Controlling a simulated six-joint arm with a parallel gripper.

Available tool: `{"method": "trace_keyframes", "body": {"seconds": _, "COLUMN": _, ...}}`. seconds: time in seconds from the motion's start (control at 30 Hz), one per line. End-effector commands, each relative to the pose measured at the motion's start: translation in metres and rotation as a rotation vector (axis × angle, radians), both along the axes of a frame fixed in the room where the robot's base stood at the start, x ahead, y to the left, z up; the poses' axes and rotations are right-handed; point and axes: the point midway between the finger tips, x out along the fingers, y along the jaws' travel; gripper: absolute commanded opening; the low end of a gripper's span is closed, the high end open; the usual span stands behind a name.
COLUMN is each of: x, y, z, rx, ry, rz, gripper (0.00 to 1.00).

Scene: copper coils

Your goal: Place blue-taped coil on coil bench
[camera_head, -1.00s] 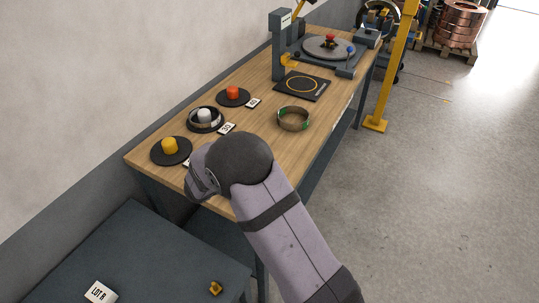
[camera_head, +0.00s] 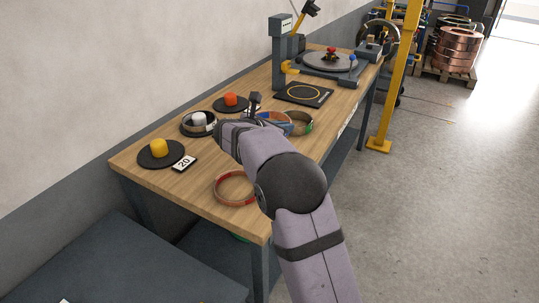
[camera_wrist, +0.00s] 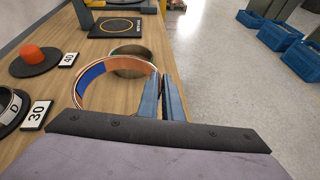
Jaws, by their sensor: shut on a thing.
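The blue-taped coil (camera_wrist: 92,72) is an open copper ring with a blue band on its left wall. In the wrist view my gripper (camera_wrist: 163,84) is shut on the right side of its rim. In the head view the coil (camera_head: 273,116) shows just past my wrist, partly hidden by the arm, over the wooden bench (camera_head: 205,183). I cannot tell whether it touches the bench top. A green-taped coil (camera_head: 304,123) stands close behind it and also shows in the wrist view (camera_wrist: 135,67). A red-taped coil (camera_head: 219,198) lies near the bench's front edge.
Black discs with a yellow weight (camera_head: 160,147), a white weight (camera_head: 198,118) and an orange weight (camera_head: 231,99) line the wall side, with number cards. A black pad with a yellow ring (camera_head: 318,101) and a turntable (camera_head: 313,60) lie farther back. A yellow post (camera_head: 391,95) stands right.

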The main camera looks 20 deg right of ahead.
Motion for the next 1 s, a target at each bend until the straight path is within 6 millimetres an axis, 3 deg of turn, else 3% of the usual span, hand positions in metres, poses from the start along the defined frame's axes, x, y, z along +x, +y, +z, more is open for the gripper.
{"method": "trace_keyframes", "body": {"seconds": 0.2, "x": 0.001, "y": -0.002, "z": 0.001, "rx": -0.001, "ry": -0.004, "rz": 0.001, "gripper": 0.0}}
{"method": "trace_keyframes", "body": {"seconds": 0.5, "x": 0.001, "y": -0.002, "z": -0.037, "rx": -0.001, "ry": -0.002, "rz": 0.002, "gripper": 0.0}}
{"method": "trace_keyframes", "body": {"seconds": 0.83, "x": 0.001, "y": -0.002, "z": -0.049, "rx": 0.0, "ry": -0.004, "rz": 0.001, "gripper": 0.0}}
{"method": "trace_keyframes", "body": {"seconds": 1.0, "x": 0.001, "y": -0.002, "z": -0.068, "rx": 0.0, "ry": -0.002, "rz": 0.0, "gripper": 0.0}}
